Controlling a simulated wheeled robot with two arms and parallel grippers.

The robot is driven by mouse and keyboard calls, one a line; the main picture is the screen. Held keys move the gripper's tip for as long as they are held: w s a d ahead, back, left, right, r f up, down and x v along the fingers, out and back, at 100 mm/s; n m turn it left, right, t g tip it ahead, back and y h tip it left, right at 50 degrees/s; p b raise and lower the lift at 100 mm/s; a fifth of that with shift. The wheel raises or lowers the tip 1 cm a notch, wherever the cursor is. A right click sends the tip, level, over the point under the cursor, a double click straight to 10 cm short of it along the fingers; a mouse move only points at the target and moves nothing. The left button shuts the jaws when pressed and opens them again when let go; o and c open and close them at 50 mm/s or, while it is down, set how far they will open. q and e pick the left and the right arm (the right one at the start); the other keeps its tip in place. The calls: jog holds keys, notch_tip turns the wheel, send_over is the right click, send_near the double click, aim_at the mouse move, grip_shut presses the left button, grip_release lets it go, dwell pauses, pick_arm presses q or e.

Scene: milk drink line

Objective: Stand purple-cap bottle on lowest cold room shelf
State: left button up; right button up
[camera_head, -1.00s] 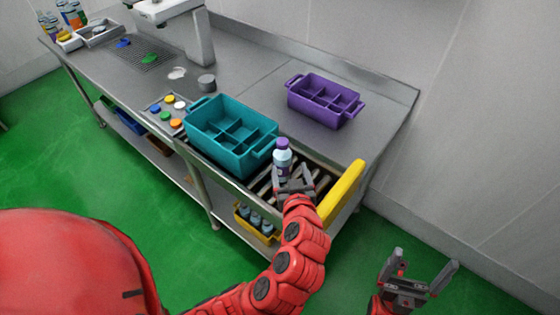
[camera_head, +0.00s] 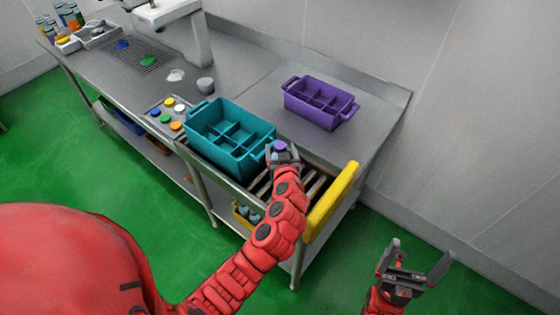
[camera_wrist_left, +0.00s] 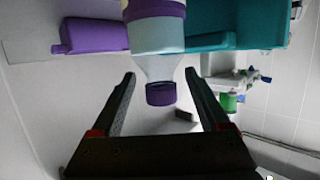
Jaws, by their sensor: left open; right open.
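The purple-cap bottle (camera_head: 280,146) stands upright on the roller section at the table's front, just right of the teal crate (camera_head: 216,165). My left gripper (camera_head: 281,150) is at its neck and hides most of its body. In the left wrist view, the picture is upside down; the bottle (camera_wrist_left: 157,37) has a pale body, a purple band and a purple cap. The cap and neck lie between the open fingers of my left gripper (camera_wrist_left: 160,76), with gaps on both sides. My right gripper (camera_head: 415,258) is open and empty over the floor. No cold room shelf is in view.
A purple divided crate (camera_head: 320,102) stands behind on the steel table (camera_head: 245,62). A yellow bar (camera_head: 333,200) edges the rollers at right. Coloured caps lie in a tray (camera_head: 165,112) at left. A yellow crate with bottles (camera_head: 241,219) is on the undershelf. The green floor is clear.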

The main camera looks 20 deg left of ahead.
pick_arm(q)
jog(key=shift+p+x, duration=0.65)
jog(key=shift+x, duration=1)
grip_shut()
